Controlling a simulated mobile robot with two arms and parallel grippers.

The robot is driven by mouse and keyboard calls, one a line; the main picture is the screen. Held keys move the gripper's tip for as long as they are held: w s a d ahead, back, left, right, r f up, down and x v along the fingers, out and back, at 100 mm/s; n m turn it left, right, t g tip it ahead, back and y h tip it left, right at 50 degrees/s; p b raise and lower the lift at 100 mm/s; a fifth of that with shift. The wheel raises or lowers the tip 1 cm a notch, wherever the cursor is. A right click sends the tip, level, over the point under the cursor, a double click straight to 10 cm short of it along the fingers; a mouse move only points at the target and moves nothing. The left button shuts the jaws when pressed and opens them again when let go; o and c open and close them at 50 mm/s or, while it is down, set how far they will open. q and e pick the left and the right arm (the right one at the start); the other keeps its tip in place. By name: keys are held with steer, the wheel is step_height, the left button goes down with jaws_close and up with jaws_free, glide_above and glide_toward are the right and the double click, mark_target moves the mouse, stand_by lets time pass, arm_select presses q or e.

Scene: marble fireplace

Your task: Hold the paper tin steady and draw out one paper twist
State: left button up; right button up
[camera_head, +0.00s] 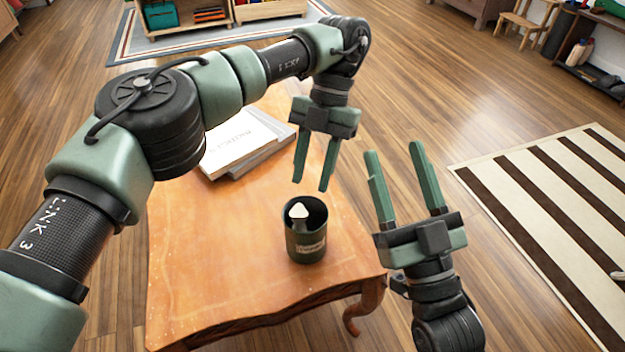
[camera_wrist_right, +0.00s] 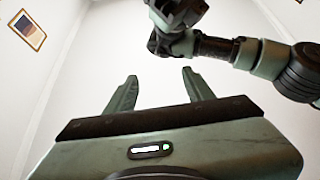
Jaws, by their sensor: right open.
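The dark green paper tin (camera_head: 305,246) stands upright on the wooden table, with a small label on its front. One whitish paper twist (camera_head: 298,212) shows inside its mouth; the rest of the tin's inside is dark. My left gripper (camera_head: 310,187) hangs above and just behind the tin, fingers pointing down, apart and empty. My right gripper (camera_head: 395,148) is to the right of the tin, beyond the table's edge, fingers pointing up, open and empty. Its fingers also show in the right wrist view (camera_wrist_right: 157,78). Neither gripper touches the tin.
A stack of books or papers (camera_head: 240,143) lies at the back of the table (camera_head: 205,270), behind my left arm. The table's front left is clear. A striped rug (camera_head: 545,195) lies on the floor at right. Shelves stand far back.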

steer(key=o, duration=0.9)
steer(key=f, duration=0.1)
steer(key=a+f, duration=0.1)
steer(key=g, duration=0.1)
steer(key=shift+w+a+f, duration=0.25)
steer(key=shift+a+f, duration=0.1)
steer(key=shift+f, duration=0.05)
steer(key=shift+c, duration=0.2)
steer(key=g, duration=0.6)
glide_toward(299, 203)
steer(key=shift+a+f, duration=0.2)
steer(key=shift+a, duration=0.05)
steer(key=shift+w+a, duration=0.2)
steer(key=shift+w, duration=0.05)
steer(key=shift+w+a+r+n+t+h, duration=0.1)
steer(key=shift+w+n+t+h, duration=0.2)
steer(key=shift+w+h, duration=0.15)
steer(key=x, duration=0.7)
steer(key=shift+w, duration=0.25)
steer(key=c, duration=1.4)
